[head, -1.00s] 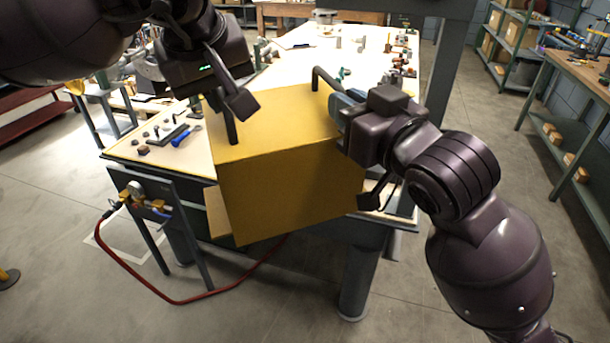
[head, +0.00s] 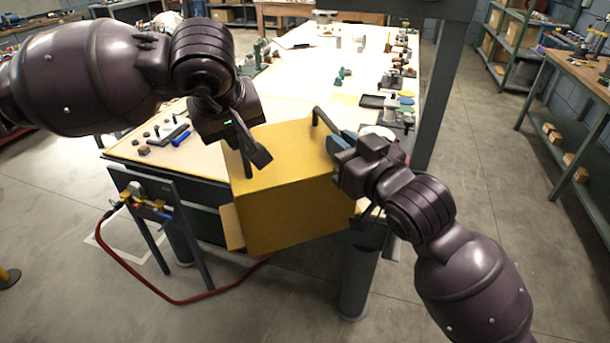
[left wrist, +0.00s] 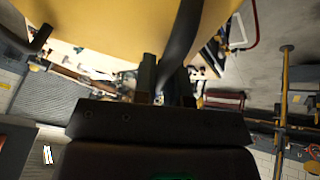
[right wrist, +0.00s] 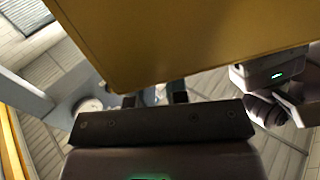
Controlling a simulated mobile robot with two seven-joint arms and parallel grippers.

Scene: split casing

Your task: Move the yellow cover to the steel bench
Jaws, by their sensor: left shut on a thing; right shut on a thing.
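The yellow cover (head: 296,212), a large box shape with dark bar handles, hangs between my arms at the near end of the long pale-topped bench (head: 330,75). My left gripper (head: 248,157) is shut on the left handle, a dark bar that also shows in the left wrist view (left wrist: 183,40). My right gripper (head: 338,150) is shut at the other handle (head: 320,117); its grip is mostly hidden. The cover's yellow side fills the top of the right wrist view (right wrist: 200,35). I cannot tell which bench is the steel one.
Small tools and parts lie on the pale bench, including a blue-handled tool (head: 181,138) and a dark tray (head: 372,101). A red hose (head: 180,302) loops on the floor at the front left. A wood-topped bench (head: 590,72) stands at the right, with clear floor before it.

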